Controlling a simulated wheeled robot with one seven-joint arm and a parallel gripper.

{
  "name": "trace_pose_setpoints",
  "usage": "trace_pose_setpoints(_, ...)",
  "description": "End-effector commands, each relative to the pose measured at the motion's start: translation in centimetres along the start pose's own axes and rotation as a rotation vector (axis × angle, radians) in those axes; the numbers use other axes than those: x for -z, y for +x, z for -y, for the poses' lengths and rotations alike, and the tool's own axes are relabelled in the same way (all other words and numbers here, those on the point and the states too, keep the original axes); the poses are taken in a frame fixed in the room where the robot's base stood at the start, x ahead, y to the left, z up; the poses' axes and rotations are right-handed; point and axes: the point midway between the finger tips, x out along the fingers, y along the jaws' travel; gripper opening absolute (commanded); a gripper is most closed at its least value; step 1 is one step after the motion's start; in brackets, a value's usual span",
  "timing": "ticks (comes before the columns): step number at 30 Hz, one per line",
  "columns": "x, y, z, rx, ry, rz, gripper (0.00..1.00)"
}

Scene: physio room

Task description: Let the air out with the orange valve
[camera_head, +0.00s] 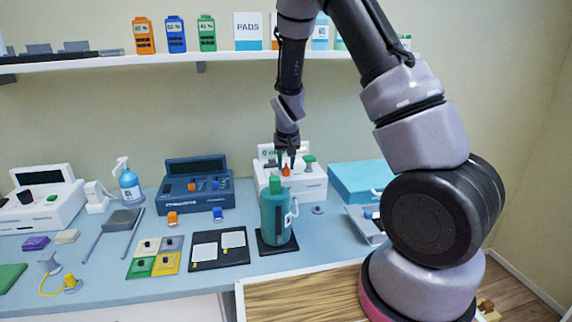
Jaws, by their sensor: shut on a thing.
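The orange valve (286,171) is a small orange piece on top of the white device (310,184) at the back of the bench. My gripper (286,164) comes down from above, with its dark fingers shut on the orange valve. The fingers cover part of the valve, so its turn position cannot be told. A green knob (308,161) stands on the same device, just right of my gripper. The device's small display is partly hidden behind my gripper.
A teal bottle (275,222) with a green cap stands on a black mat in front of the device and hides part of it. A blue box (360,179) is to the right, a dark blue case (195,186) to the left. A shelf (180,60) runs above.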

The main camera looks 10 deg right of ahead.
Motion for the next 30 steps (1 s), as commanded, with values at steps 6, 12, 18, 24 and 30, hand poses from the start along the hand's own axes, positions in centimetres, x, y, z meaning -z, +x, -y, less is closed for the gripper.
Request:
trace_pose_setpoints(6,0.21,-0.04,-0.15,0.042,-0.097,-0.004,0.00)
trace_pose_setpoints(12,0.18,-0.05,-0.04,0.061,-0.145,-0.003,0.00)
trace_pose_setpoints(18,0.19,-0.04,-0.06,0.066,-0.158,-0.004,0.00)
trace_pose_setpoints(24,0.20,-0.04,-0.04,0.066,-0.159,-0.004,0.00)
trace_pose_setpoints(30,0.17,-0.03,-0.04,0.065,-0.158,-0.003,0.42)
